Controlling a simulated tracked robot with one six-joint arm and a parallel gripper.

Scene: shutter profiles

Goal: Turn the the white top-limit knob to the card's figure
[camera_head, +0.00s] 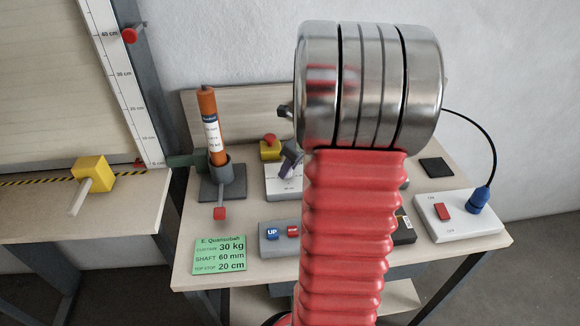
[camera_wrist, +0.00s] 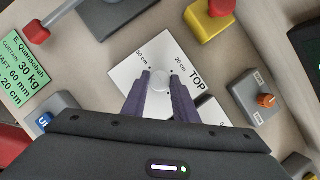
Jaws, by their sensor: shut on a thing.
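The white top-limit knob (camera_wrist: 160,84) sits on a white plate (camera_wrist: 136,69) marked TOP, with a "20 cm" mark and another cm figure, in the wrist view. My gripper (camera_wrist: 161,78) is shut on the knob, its purple fingers on either side of it. The knob's pointing direction is hard to tell. In the head view my arm hides much of the plate (camera_head: 280,188), and a purple finger (camera_head: 291,160) shows above it. The green card (camera_head: 219,255) lies at the table's front left and reads curtain 30 kg, shaft 60 mm, top stop 20 cm.
An orange cylinder (camera_head: 208,120) stands in a grey holder at left. A yellow box with a red button (camera_head: 270,149) is behind the plate. A grey UP button box (camera_head: 268,243) is in front. A grey box with an orange knob (camera_wrist: 266,100) is close on the right.

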